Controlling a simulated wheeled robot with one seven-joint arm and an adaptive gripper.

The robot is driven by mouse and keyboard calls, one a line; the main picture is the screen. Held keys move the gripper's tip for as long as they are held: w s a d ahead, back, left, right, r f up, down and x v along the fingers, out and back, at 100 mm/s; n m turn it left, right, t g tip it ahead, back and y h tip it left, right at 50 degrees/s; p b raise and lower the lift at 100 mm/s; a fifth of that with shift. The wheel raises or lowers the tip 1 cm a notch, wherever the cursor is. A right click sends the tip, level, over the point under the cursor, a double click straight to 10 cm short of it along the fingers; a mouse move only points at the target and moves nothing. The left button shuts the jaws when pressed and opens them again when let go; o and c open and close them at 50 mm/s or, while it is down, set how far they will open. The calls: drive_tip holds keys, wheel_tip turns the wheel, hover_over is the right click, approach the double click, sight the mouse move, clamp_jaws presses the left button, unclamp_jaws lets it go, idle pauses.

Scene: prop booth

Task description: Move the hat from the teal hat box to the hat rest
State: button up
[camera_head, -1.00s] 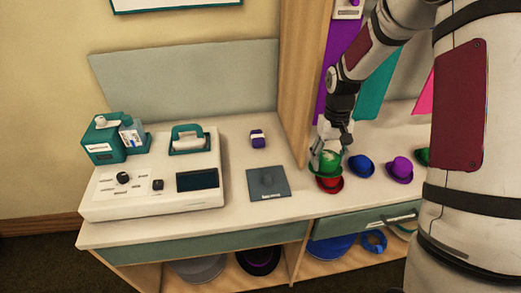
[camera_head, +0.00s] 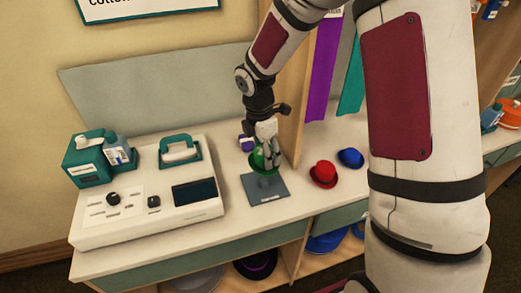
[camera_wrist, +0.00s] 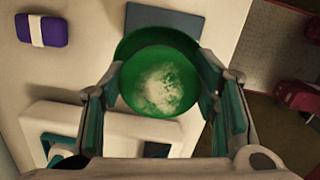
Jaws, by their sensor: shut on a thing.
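My gripper (camera_head: 268,150) is shut on a green hat (camera_head: 260,164). In the wrist view the fingers flank the hat's crown (camera_wrist: 158,82), which has a whitish dusty patch on top. The hat is over the back part of the grey square hat rest (camera_head: 273,194). A low post shows beneath the hat; I cannot tell whether they touch. The wrist view shows part of the rest's plate (camera_wrist: 175,22) beyond the hat's brim. I cannot make out a teal hat box for certain.
A red hat (camera_head: 323,174) and a blue hat (camera_head: 351,158) stand right of the rest. A white control console (camera_head: 150,213) with a teal-handled iron (camera_head: 181,151) is on the left. A purple block (camera_head: 246,143) lies behind the hat. A wooden upright (camera_head: 294,125) rises close to my gripper.

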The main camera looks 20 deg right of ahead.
drive_tip(key=b, duration=0.4)
hover_over(266, 179)
drive_tip(key=shift+a+f, duration=0.15)
drive_tip(key=shift+f, duration=1.15)
drive_tip(key=shift+a+f, duration=0.15)
drive_tip(key=shift+f, duration=1.15)
drive_tip(key=shift+s+f, duration=0.1)
drive_tip(key=shift+f, duration=0.6)
drive_tip(key=shift+d, duration=0.15)
drive_tip(key=shift+f, duration=0.15)
drive_tip(key=shift+f+b, duration=0.3)
drive_tip(key=shift+f, duration=0.05)
drive_tip(key=shift+f+b, duration=0.45)
drive_tip(key=shift+f, duration=0.55)
drive_tip(key=o, duration=1)
drive_tip(key=shift+c, duration=0.2)
drive_tip(key=shift+r, duration=0.1)
